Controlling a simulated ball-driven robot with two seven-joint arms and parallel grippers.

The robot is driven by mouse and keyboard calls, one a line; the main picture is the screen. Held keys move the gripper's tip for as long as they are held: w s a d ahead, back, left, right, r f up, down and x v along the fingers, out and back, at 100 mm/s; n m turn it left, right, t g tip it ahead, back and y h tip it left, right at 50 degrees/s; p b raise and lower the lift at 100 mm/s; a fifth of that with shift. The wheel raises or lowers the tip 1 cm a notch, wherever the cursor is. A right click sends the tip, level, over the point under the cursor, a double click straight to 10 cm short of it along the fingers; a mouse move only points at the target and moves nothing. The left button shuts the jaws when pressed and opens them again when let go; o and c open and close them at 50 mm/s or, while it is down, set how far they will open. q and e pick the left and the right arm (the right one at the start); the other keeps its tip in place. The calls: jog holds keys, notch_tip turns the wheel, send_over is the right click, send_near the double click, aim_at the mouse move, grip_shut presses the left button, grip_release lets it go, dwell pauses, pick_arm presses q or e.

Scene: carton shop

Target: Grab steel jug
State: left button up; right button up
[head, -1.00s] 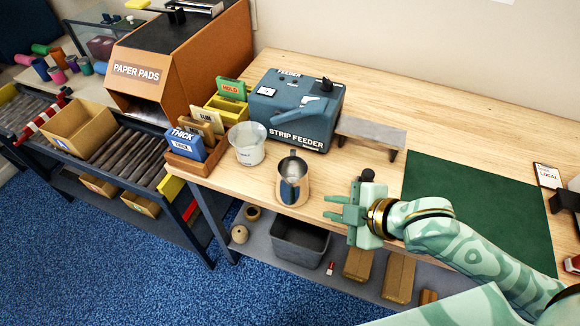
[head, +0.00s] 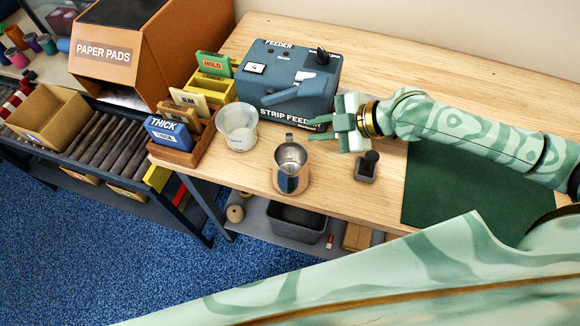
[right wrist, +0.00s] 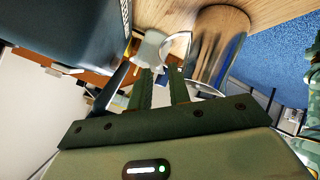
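The steel jug (head: 291,172) stands upright on the wooden table near its front edge, its handle toward the back. My right gripper (head: 314,128) is beyond the jug and slightly to its right, close in front of the strip feeder, with its fingers pointing left. In the right wrist view its two fingers (right wrist: 162,78) are apart with nothing clearly between them. The jug (right wrist: 214,48) fills the upper right there, and its handle loop is close to the fingertips. Whether they touch it I cannot tell. My left gripper is not in view.
A translucent beaker (head: 238,128) stands left of the jug. The blue strip feeder (head: 280,85) is behind. A small dark block with a knob (head: 367,168) stands to the right, beside the green mat (head: 440,195). A card rack (head: 175,155) stands at the table's left end.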

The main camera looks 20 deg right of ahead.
aim_at(291, 134)
jog(key=x, duration=0.6)
jog(key=shift+a+f+b, duration=0.25)
jog(key=shift+a+b, duration=0.05)
jog(key=shift+b, duration=0.1)
jog(key=shift+r, duration=0.1)
grip_shut()
